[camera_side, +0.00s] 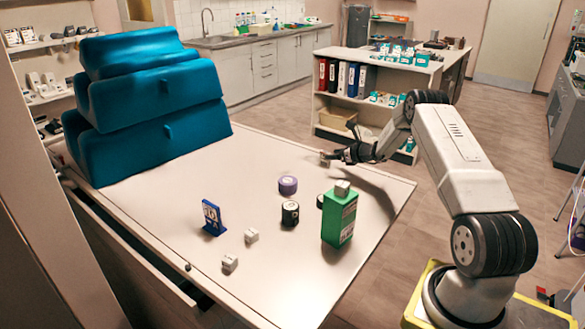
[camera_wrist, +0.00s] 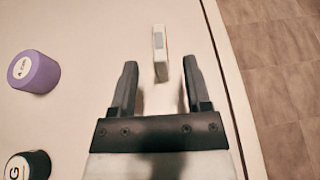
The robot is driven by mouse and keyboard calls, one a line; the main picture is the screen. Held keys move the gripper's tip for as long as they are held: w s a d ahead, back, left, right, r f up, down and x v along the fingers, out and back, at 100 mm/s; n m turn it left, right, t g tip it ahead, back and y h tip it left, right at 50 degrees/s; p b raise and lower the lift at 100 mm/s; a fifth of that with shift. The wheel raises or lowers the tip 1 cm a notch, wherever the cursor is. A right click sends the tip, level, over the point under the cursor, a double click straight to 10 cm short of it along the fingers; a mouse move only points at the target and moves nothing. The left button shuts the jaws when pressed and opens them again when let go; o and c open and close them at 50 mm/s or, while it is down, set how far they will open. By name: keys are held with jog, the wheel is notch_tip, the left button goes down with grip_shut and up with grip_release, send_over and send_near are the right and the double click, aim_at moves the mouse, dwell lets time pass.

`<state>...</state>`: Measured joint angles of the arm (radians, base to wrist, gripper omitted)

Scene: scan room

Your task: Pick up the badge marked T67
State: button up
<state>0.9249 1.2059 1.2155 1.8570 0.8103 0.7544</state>
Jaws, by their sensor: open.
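No marking T67 is readable in either view, so I cannot tell which thing is that badge. A small, thin white block (camera_wrist: 160,50) with a grey patch and an orange edge lies on the table near its edge, in the wrist view. My gripper (camera_wrist: 160,68) is open. Its two fingers lie either side of the block's near end in the picture; contact is not visible. In the side view my gripper (camera_side: 347,155) is low over the table's far right part, with a small pale thing (camera_side: 325,158) at its tip.
A purple roll (camera_side: 288,185) and a black roll (camera_side: 290,213) stand on the table (camera_side: 150,235). Blue cushions (camera_side: 150,100) fill the far left.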

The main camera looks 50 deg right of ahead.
jog(key=shift+x, duration=1.3)
grip_shut()
